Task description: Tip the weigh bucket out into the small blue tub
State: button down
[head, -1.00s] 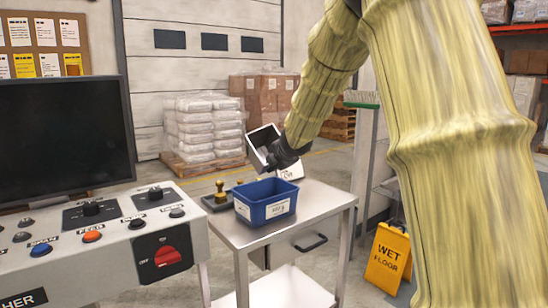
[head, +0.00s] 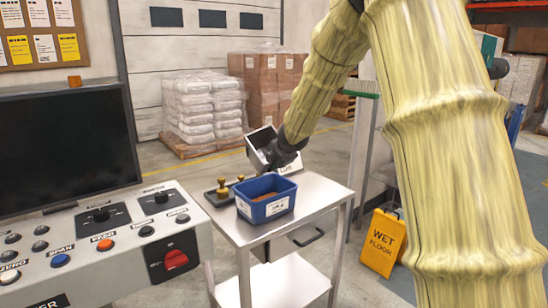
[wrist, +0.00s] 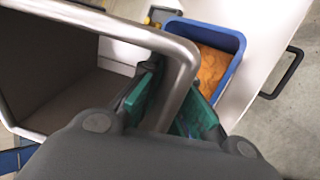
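The weigh bucket (head: 287,166) is a pale, square-mouthed metal bucket, held tilted above and behind the tub in the head view. In the wrist view its grey inside (wrist: 70,85) fills the left, and the part I can see is bare. My gripper (wrist: 172,98) has its teal finger pads on either side of the bucket's metal bar; it also shows dark in the head view (head: 279,153). The small blue tub (head: 266,209) stands upright on the steel cart, with orange-brown material (head: 268,197) inside. The wrist view shows this material (wrist: 212,72) too.
The cart top (head: 315,190) is clear right of the tub. A dark tray with brass-coloured weights (head: 223,187) sits left of it. A control console (head: 95,245) with a monitor stands left. A yellow wet floor sign (head: 384,243) stands right.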

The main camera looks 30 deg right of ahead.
jog(key=shift+s+a+r+g+y+p, duration=0.15)
jog(key=shift+r+g+p, duration=0.35)
jog(key=shift+p, duration=3.8)
jog(key=shift+s+d+r+g+y+p, duration=0.15)
jog(key=shift+g+p, duration=0.55)
jog(key=shift+p, duration=3.55)
jog(key=p, duration=0.3)
jog(key=shift+w+a+r, duration=0.1)
jog(key=shift+a+r, duration=0.05)
jog(key=g+p, duration=0.1)
jog(key=p, duration=0.6)
jog(key=shift+r, duration=0.15)
jog(key=shift+g+y+p, duration=0.3)
jog(key=shift+g+p, duration=0.1)
jog(key=shift+p, duration=0.65)
jog(key=shift+r+g+p, duration=0.1)
jog(key=shift+g+p, duration=0.2)
jog(key=shift+p, duration=0.65)
jog(key=shift+s+r+g+y+p, duration=0.1)
jog(key=shift+r+g+y+p, duration=0.2)
jog(key=shift+g, duration=0.5)
jog(key=shift+s+r+g+y+p, duration=0.15)
jog(key=shift+r+g+y, duration=0.15)
jog(key=shift+g, duration=0.5)
